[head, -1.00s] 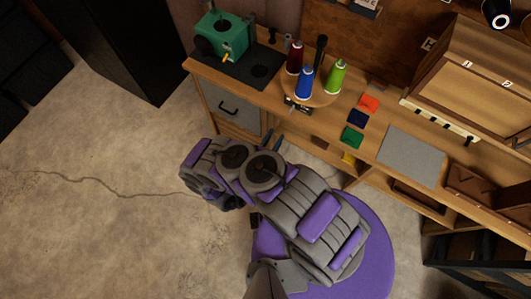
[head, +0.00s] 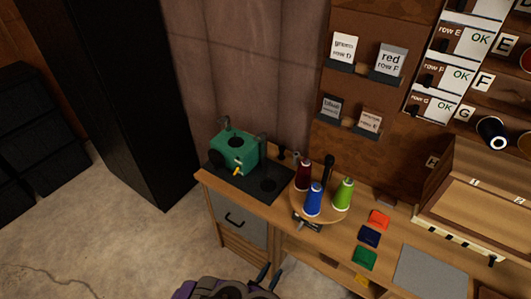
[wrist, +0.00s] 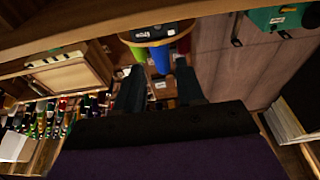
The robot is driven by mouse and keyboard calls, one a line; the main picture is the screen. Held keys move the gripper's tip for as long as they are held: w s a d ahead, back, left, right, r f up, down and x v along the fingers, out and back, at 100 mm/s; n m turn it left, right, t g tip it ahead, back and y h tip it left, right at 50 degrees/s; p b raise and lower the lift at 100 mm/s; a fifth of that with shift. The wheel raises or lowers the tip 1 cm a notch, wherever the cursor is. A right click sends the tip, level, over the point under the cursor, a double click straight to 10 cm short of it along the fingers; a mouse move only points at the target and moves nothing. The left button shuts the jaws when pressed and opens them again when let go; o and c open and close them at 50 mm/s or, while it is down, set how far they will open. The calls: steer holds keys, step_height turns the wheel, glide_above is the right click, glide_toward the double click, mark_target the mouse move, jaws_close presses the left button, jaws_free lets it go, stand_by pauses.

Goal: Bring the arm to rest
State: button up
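My arm shows only at the bottom edge of the head view, as a purple and grey top part. The dark fingertips of my gripper (head: 269,276) stick up there, in front of the workbench (head: 285,247). In the wrist view, the two dark fingers of my gripper (wrist: 158,80) stand apart with a gap between them. Nothing is held between them.
On the bench are a green machine (head: 235,152), a round stand with red, blue (head: 313,199) and green (head: 343,194) thread cones, coloured squares and a wooden box (head: 480,195). A black cabinet (head: 115,90) stands at left. The floor (head: 130,235) before it is clear.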

steer(key=w+a+r+m+g+y, duration=0.1)
steer(key=w+a+r+g+y, duration=0.2)
steer(key=w, duration=0.7)
steer(key=w+a+r+m+g+y, duration=0.1)
steer(key=w+a+g+y, duration=0.3)
steer(key=w, duration=0.5)
step_height(320, 180, up, 16)
steer(key=w+a+r+n+g+y, duration=0.1)
steer(key=w+a+n+g+y, duration=0.15)
steer(key=y, duration=0.25)
steer(key=s+d+r+n+g+y, duration=0.1)
steer(key=s+d+r+n+g, duration=0.15)
steer(key=s+r, duration=0.45)
steer(key=s+d+r+n+g+y, duration=0.1)
steer(key=s+d+r+g+y, duration=0.1)
steer(key=s+d+r, duration=0.5)
steer(key=s+d+r+n+g+h, duration=0.1)
steer(key=s+d+r, duration=0.1)
steer(key=s, duration=0.7)
steer(key=s+d+r+n+g+h, duration=0.1)
steer(key=s+d+g, duration=0.1)
steer(key=s+d, duration=0.3)
steer(key=s+d+r+n+g, duration=0.1)
steer(key=s+d+r, duration=0.1)
steer(key=s, duration=1.2)
steer(key=shift+d+r+g+h, duration=0.3)
steer(key=shift+d+h, duration=0.1)
steer(key=shift+d, duration=0.3)
